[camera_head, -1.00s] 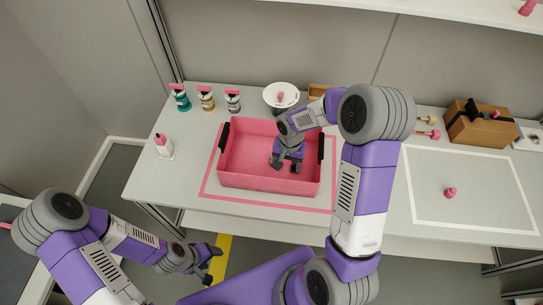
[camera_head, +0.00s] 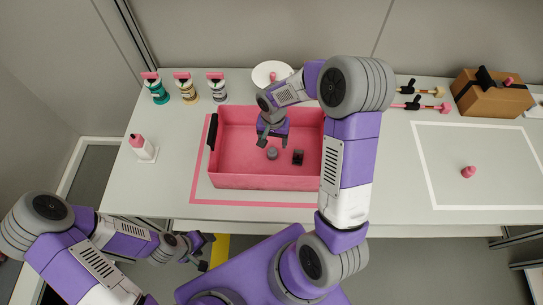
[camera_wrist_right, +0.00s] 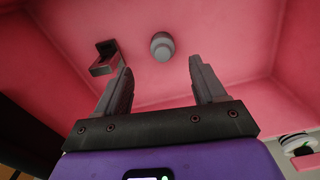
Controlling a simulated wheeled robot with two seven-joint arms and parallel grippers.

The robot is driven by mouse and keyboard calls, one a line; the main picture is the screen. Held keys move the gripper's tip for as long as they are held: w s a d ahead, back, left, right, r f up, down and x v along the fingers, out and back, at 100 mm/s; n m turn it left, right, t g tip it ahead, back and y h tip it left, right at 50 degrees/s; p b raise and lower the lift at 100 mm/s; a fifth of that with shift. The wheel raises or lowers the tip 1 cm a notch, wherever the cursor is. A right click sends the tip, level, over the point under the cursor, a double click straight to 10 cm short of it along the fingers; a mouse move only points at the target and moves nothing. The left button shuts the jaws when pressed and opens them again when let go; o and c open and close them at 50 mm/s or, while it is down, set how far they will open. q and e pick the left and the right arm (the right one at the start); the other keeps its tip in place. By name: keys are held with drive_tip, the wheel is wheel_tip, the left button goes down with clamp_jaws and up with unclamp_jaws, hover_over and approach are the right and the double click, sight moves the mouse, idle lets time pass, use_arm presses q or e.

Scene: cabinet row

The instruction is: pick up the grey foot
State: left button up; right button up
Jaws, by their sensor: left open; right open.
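The grey foot (camera_head: 272,153), a small round stepped piece, lies on the floor of the pink bin (camera_head: 262,182). In the right wrist view the foot (camera_wrist_right: 162,46) shows ahead of the fingers, between their lines and apart from both. My right gripper (camera_head: 268,138) is open and empty over the bin, just behind the foot in the head view; its fingers (camera_wrist_right: 160,72) show in the wrist view. My left gripper (camera_head: 208,252) is open and empty, low in front of the table at the left.
A dark bracket-like piece (camera_head: 298,157) lies right of the foot, also seen near the left finger (camera_wrist_right: 105,58). The bin walls stand close around. Several bottles, a white bowl (camera_head: 268,72), and a brown box (camera_head: 490,97) stand on the table.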

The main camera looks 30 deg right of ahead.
sight(272, 149)
drive_tip(key=f, duration=0.2)
drive_tip(key=f+b, duration=0.1)
drive_tip(key=f, duration=0.4)
drive_tip(key=shift+w+f+b, duration=0.25)
drive_tip(key=shift+f+b, duration=0.1)
drive_tip(key=shift+f, duration=0.05)
drive_tip(key=shift+c, duration=0.2)
drive_tip(key=c, duration=1.1)
